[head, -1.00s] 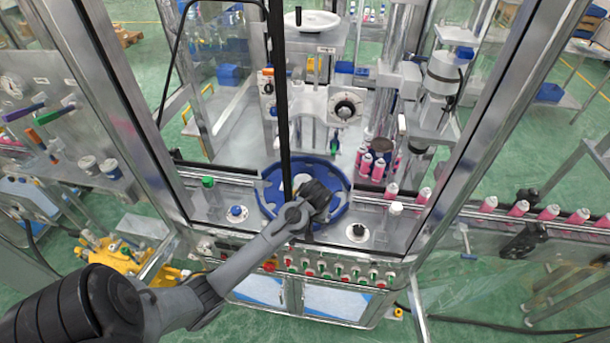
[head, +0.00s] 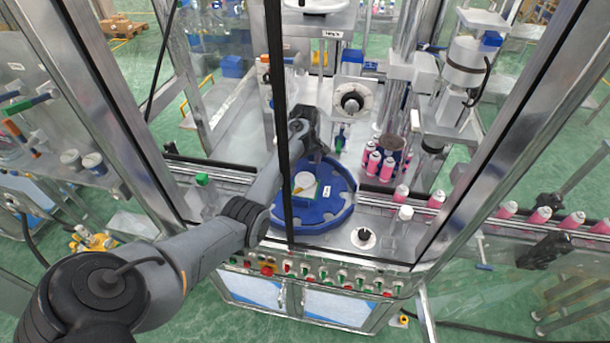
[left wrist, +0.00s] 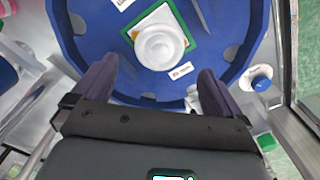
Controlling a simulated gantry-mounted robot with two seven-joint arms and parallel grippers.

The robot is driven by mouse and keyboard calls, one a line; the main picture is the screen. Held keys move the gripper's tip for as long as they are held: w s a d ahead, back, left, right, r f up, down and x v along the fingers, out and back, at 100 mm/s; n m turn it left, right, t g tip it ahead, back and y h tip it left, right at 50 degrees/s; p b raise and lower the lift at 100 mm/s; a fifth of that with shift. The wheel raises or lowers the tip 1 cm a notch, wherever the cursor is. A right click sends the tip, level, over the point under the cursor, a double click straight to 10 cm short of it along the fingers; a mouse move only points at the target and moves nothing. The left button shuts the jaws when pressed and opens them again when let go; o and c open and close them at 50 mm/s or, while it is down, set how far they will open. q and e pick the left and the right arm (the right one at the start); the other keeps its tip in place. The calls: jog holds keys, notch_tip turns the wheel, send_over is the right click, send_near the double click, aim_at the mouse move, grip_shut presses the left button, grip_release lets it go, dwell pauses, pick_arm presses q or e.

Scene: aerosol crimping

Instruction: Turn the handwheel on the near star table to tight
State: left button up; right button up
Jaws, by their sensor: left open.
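The near star table (head: 335,210) is a blue round plate with notches on the machine deck, and it fills much of the left wrist view (left wrist: 105,35). Near its middle a white round knob (head: 304,181), which looks like the handwheel, sits on a square plate with a green border. In the left wrist view the knob (left wrist: 160,47) lies just beyond the fingertips, roughly centred between them. My left gripper (head: 318,152) is over the far part of the star table, open and empty; its two fingers (left wrist: 157,68) are spread apart. My right gripper is not in view.
Pink cans (head: 377,162) stand behind the table at right, and more ride the conveyor (head: 470,212). A white housing with a black-centred dial (head: 352,98) rises behind the gripper. A dark frame post (head: 275,60) crosses in front. Switches (head: 315,275) line the front panel.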

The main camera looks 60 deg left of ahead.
aim_at(305, 178)
pick_arm(q)
jog(key=shift+f, duration=3.2)
jog(key=c, duration=1)
